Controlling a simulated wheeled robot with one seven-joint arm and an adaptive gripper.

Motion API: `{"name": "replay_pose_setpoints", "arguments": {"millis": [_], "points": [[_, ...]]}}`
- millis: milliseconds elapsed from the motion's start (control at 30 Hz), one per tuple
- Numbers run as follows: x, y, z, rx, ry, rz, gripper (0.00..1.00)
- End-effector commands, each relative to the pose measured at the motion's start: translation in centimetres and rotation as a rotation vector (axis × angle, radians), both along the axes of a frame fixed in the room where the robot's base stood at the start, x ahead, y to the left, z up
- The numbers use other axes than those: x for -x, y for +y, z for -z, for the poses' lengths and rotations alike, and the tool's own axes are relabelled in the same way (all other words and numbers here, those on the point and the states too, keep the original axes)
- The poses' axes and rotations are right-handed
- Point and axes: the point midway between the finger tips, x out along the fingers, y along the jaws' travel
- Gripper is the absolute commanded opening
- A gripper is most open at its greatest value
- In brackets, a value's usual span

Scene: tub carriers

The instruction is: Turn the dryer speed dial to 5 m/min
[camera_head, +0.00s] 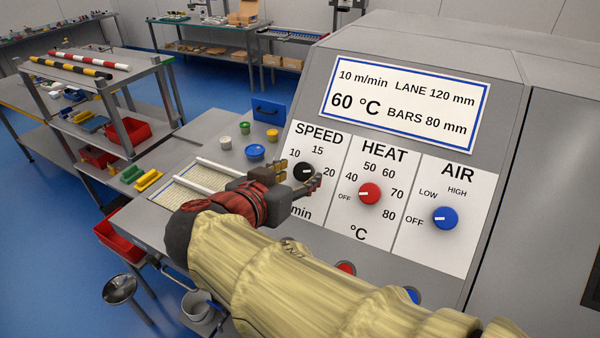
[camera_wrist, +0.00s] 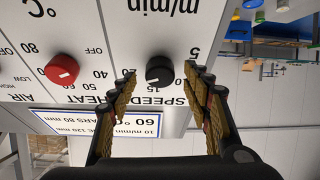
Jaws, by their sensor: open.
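The black speed dial (camera_head: 303,171) sits on the white SPEED panel, partly behind my gripper in the head view. In the wrist view, which is upside down, the dial (camera_wrist: 159,71) shows whole. Its white mark lies at the lower left, on the side of 15 and 20; the exact reading is hard to tell. The 5 label (camera_wrist: 195,52) shows to the dial's upper right there; my gripper hides it in the head view. My gripper (camera_wrist: 161,76) is open, one finger on each side of the dial. I see no clear contact.
The red HEAT dial (camera_head: 369,194) and blue AIR dial (camera_head: 445,218) are to the right. The display (camera_head: 404,103) reads 10 m/min and 60 °C. A red button (camera_head: 346,268) lies below. Small tubs and a blue lid (camera_head: 255,152) stand left of the panel.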

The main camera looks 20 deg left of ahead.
Motion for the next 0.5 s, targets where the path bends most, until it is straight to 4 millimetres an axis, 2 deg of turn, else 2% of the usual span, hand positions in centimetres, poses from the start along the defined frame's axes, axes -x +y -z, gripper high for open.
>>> {"name": "replay_pose_setpoints", "arguments": {"millis": [200, 500], "points": [[-1.5, -0.1, 0.6, 0.001, 0.000, 0.000, 0.49], [-1.6, -0.1, 0.6, 0.001, 0.000, -0.001, 0.47]]}}
